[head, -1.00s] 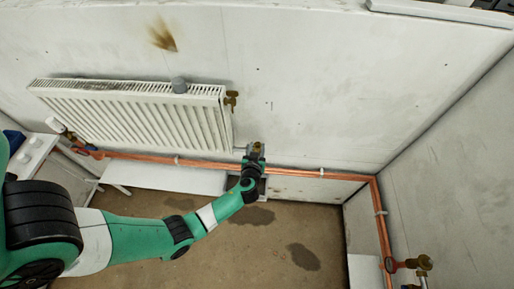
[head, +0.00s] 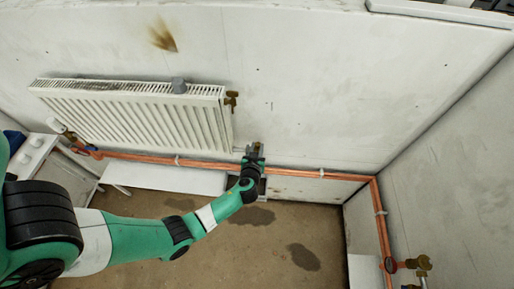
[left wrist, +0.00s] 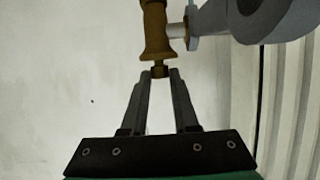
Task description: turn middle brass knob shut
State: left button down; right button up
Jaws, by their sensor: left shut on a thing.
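My left gripper (head: 254,151) is at the wall just right of the radiator's lower corner, above the copper pipe. In the left wrist view its two fingers (left wrist: 160,76) are shut on the small brass end of the middle brass knob (left wrist: 159,71). The wider brass valve body (left wrist: 154,32) extends beyond the fingertips, with a pale fitting on its right side. In the head view the gripper mostly hides this knob. My right gripper is not in view.
The white radiator (head: 150,119) hangs to the left, with a brass valve (head: 231,99) at its upper right. The copper pipe (head: 300,173) runs along the wall below. Another brass valve (head: 421,264) stands at far right. The wall to the right is clear.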

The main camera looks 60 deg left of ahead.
pick_arm(q)
jog(key=shift+s+f, duration=0.1)
jog(key=shift+s, duration=0.05)
jog(key=shift+m+t, duration=0.4)
jog(key=shift+s+a+m+t+h+p, duration=0.15)
jog(key=shift+s+m+t+h+p, duration=0.05)
jog(key=shift+m+t+h+p, duration=0.4)
jog(key=m+t+h+p, duration=0.1)
jog(key=p, duration=0.1)
jog(key=m+t+h+p, duration=0.1)
jog(key=p, duration=0.2)
jog(key=a+r+m+h+p, duration=0.1)
jog(key=m+h+p, duration=0.1)
jog(key=p, duration=0.1)
jog(key=shift+t, duration=0.4)
jog(key=shift+f+m+p, duration=0.15)
jog(key=shift+m+p, duration=0.15)
jog(key=shift+p, duration=0.1)
jog(key=shift+a+f+m+t+h, duration=0.2)
jog(key=shift+m+t+h, duration=0.25)
jog(key=shift+h, duration=0.35)
jog(key=shift+m+h, duration=0.65)
jog(key=shift+h, duration=0.05)
jog(key=shift+s+r+m+t+h+b, duration=0.1)
jog(key=shift+m+t+h+b, duration=0.15)
jog(key=shift+m+h+b, duration=0.05)
